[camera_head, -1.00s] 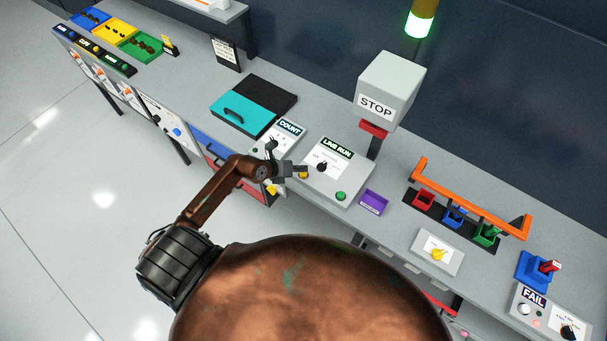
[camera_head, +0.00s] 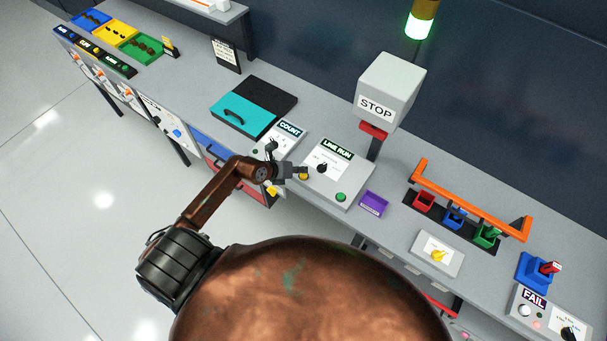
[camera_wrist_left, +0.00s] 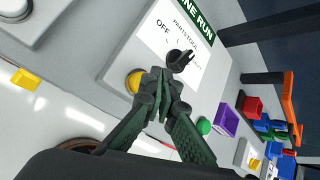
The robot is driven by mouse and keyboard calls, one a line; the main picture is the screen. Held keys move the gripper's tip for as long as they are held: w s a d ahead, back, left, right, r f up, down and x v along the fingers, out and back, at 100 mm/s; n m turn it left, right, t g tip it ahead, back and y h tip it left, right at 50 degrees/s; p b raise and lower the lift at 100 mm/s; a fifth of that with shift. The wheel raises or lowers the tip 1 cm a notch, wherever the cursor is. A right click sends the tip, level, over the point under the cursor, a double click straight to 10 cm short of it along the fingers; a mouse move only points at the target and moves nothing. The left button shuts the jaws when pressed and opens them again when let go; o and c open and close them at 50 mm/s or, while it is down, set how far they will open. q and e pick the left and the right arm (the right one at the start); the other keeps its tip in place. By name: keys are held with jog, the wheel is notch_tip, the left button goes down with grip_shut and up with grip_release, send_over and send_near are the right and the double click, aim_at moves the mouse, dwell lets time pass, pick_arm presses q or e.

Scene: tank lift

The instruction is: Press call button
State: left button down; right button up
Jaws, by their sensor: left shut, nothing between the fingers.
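A yellow round button (camera_head: 304,177) sits at the near left corner of the LINE RUN panel (camera_head: 353,190); no label reading "call" is legible. It also shows in the left wrist view (camera_wrist_left: 134,82). My left gripper (camera_head: 303,170) is shut and empty, with its fingertips over the panel right by the yellow button. In the left wrist view my gripper (camera_wrist_left: 166,78) partly covers the button's right side; I cannot tell whether they touch. A black selector knob (camera_head: 322,168) and a green button (camera_head: 341,196) are on the same panel. My right gripper is out of view.
The COUNT panel (camera_head: 284,136) is left of the LINE RUN panel. A purple bin (camera_head: 374,203) stands to its right, and the STOP box (camera_head: 390,90) is behind. The bench's front edge is close under my left arm.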

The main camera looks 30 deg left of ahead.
pick_arm(q)
jog(key=shift+f, duration=0.2)
jog(key=shift+f, duration=0.2)
dwell(0.5)
jog(key=shift+f+b, duration=0.3)
jog(key=shift+f, duration=0.25)
dwell(0.4)
dwell(0.3)
jog(key=shift+r+p, duration=0.9)
jog(key=shift+r, duration=0.05)
